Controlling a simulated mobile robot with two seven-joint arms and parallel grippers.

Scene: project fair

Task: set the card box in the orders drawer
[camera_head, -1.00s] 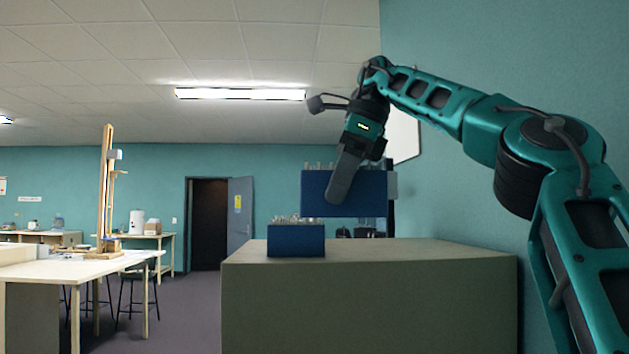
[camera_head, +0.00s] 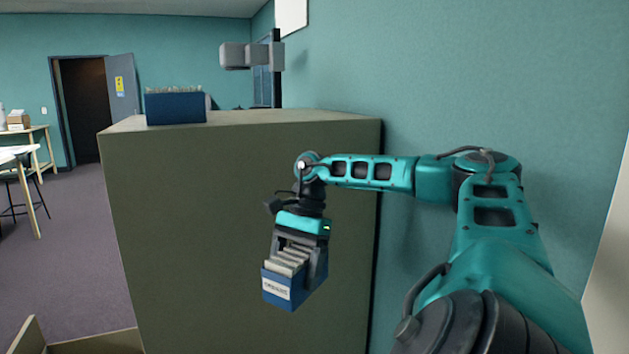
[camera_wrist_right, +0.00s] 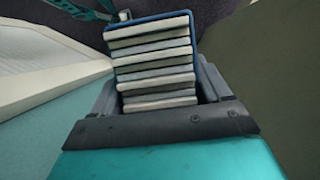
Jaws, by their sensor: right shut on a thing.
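My right gripper (camera_head: 298,260) is shut on a blue card box (camera_head: 282,292) packed with pale upright cards. The box hangs in front of the plain olive cabinet (camera_head: 250,185), well below its top. A white label shows on its near end, too small to read surely. In the right wrist view the box's card tops (camera_wrist_right: 152,65) fill the space between the fingers. An open tan wooden drawer (camera_head: 95,342) shows only partly at the bottom left, left of and below the box. Its inside and any label are out of sight. My left gripper is not in view.
A second blue card box (camera_head: 176,108) stands on the cabinet top's left end. A grey block-like object (camera_head: 250,56) shows behind the cabinet. The teal wall (camera_head: 440,90) is close on the right. Open floor (camera_head: 75,235) lies to the left.

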